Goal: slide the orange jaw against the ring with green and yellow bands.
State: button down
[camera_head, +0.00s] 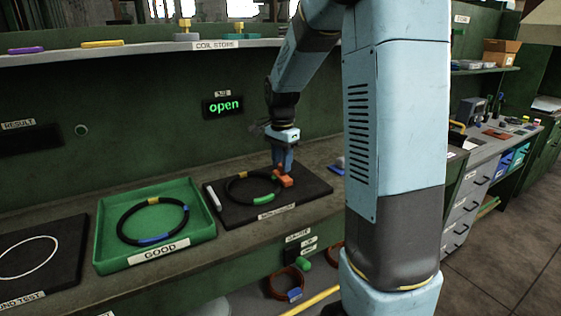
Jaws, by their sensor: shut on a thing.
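The black ring (228,190) lies flat on a black board (315,188) at the middle of the bench. It has a green band (264,198) at its front right and a yellow band (239,175) at its back left. The orange jaw (286,181) is on the board at the ring's right side. It is very close to the ring; I cannot tell whether they touch. My gripper (283,170) comes down from above and is shut on the orange jaw; its fingers partly hide the jaw's top. A white jaw (214,198) lies at the ring's left.
A green tray (206,236) labelled GOOD holds another black ring (122,228) with yellow and blue bands. A black board with a white circle (73,240) is at far left. A wall display (223,106) reads "open". A shelf (140,47) runs above the bench. My arm hides the bench's right part.

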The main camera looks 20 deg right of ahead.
jog(key=shift+a, duration=0.1)
jog(key=c, duration=0.8)
grip_release()
jog(key=shift+r, duration=0.1)
notch_tip(320, 180, up, 14)
jog(key=shift+w+f, duration=0.1)
jog(key=shift+f, duration=0.15)
